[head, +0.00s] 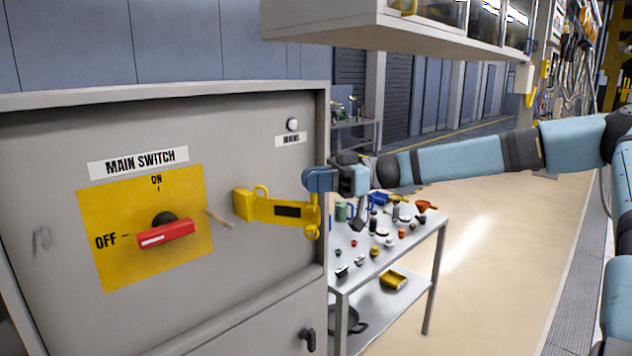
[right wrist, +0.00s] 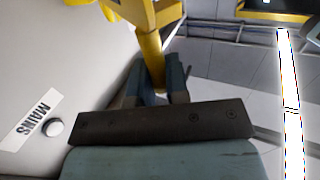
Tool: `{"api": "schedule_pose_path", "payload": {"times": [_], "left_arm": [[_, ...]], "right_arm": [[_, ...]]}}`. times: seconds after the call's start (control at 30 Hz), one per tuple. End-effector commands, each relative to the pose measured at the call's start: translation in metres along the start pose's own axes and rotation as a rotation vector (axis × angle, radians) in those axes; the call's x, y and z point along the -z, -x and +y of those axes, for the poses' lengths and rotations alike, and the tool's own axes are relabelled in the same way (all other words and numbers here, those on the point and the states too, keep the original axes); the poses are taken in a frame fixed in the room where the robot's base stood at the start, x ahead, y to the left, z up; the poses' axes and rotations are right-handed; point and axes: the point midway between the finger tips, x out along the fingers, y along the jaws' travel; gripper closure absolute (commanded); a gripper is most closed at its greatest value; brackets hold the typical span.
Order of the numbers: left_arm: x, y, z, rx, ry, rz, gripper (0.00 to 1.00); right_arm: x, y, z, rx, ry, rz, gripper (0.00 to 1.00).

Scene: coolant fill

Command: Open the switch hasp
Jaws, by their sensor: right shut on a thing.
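The yellow switch hasp (head: 270,208) sticks out from the grey cabinet front, to the right of the red main switch handle (head: 165,234). The handle lies across its yellow plate, its end toward the OFF mark. My right gripper (head: 320,190) is at the hasp's outer end, shut on its yellow upright bar. In the right wrist view the bar (right wrist: 151,60) runs down between my right fingers (right wrist: 157,90). The hasp's far end is partly cut off there. My left gripper is not in view.
The grey cabinet (head: 250,150) fills the left side, with a MAINS lamp (head: 292,124) above the hasp. A metal cart (head: 420,240) with small items stands right of it. A shelf box (head: 400,30) hangs above. The floor farther right is clear.

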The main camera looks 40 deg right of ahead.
Motion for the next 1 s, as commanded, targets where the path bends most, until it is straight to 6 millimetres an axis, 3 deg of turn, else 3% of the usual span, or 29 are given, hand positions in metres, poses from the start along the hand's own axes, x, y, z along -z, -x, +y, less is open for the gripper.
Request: {"api": "schedule_pose_path", "payload": {"times": [0.07, 0.1, 0.2, 0.57, 1.0], "left_arm": [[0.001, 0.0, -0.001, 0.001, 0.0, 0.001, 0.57], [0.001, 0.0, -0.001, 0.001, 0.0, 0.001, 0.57], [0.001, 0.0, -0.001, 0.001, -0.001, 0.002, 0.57], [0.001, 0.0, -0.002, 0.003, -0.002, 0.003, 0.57], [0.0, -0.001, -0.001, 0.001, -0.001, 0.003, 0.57]], "right_arm": [[0.001, 0.0, 0.0, 0.0, 0.002, 0.0, 1.0], [0.001, 0.0, 0.0, 0.0, 0.002, 0.0, 0.78], [0.001, 0.0, 0.0, 0.0, 0.002, 0.0, 0.6], [0.001, 0.004, 0.0, -0.002, 0.004, 0.001, 0.6], [0.002, 0.056, 0.0, -0.002, 0.004, 0.003, 0.6]]}}
